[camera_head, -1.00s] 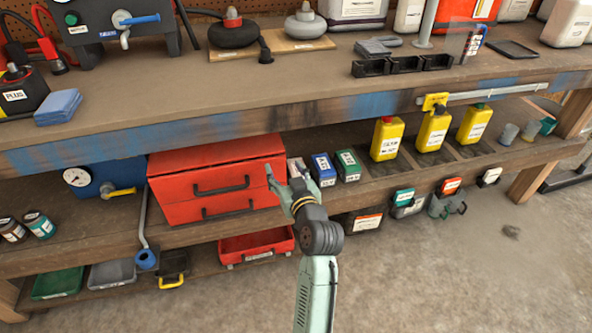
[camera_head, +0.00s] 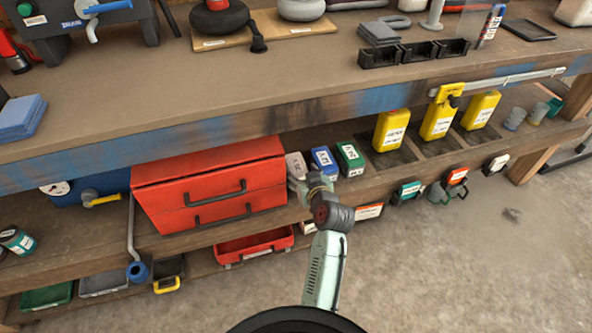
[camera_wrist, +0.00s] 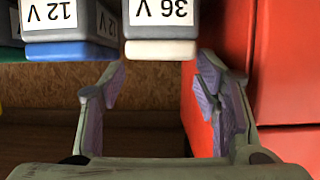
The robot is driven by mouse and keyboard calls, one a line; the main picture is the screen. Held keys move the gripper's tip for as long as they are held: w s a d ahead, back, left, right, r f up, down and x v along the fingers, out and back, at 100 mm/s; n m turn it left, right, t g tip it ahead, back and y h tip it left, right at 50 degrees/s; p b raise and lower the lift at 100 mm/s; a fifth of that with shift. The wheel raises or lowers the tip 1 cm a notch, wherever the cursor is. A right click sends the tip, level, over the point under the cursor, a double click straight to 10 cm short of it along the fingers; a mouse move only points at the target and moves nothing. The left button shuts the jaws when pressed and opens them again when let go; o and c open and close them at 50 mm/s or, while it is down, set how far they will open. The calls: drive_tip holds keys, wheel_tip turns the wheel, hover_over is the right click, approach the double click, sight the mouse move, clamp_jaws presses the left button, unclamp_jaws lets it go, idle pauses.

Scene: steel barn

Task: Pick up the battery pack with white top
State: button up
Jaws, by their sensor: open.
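The battery pack with white top (camera_head: 296,164) stands on the lower shelf, between the red toolbox and the blue pack. In the wrist view it shows upside down as a pale block (camera_wrist: 160,48) with a grey upper part and a "36 V" label. My gripper (camera_head: 302,184) is at the shelf's front, close before this pack, and hides its lower part in the head view. In the wrist view my gripper (camera_wrist: 159,82) is open, one finger on each side of the pack's line, with nothing held. Whether the fingers touch it I cannot tell.
A blue battery pack (camera_head: 323,161), marked "12 V" in the wrist view (camera_wrist: 68,48), and a green-sided pack (camera_head: 349,160) stand to the right. The red toolbox (camera_head: 209,186) is close on the left. The workbench top (camera_head: 250,85) overhangs the shelf.

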sight(297, 166)
drive_tip(key=x, duration=0.5)
drive_tip(key=shift+w+a+f+p, duration=0.15)
drive_tip(key=shift+w+f+p, duration=0.1)
drive_tip(key=shift+p, duration=0.15)
drive_tip(key=shift+c, duration=0.3)
clamp_jaws()
drive_tip(key=shift+r, duration=0.15)
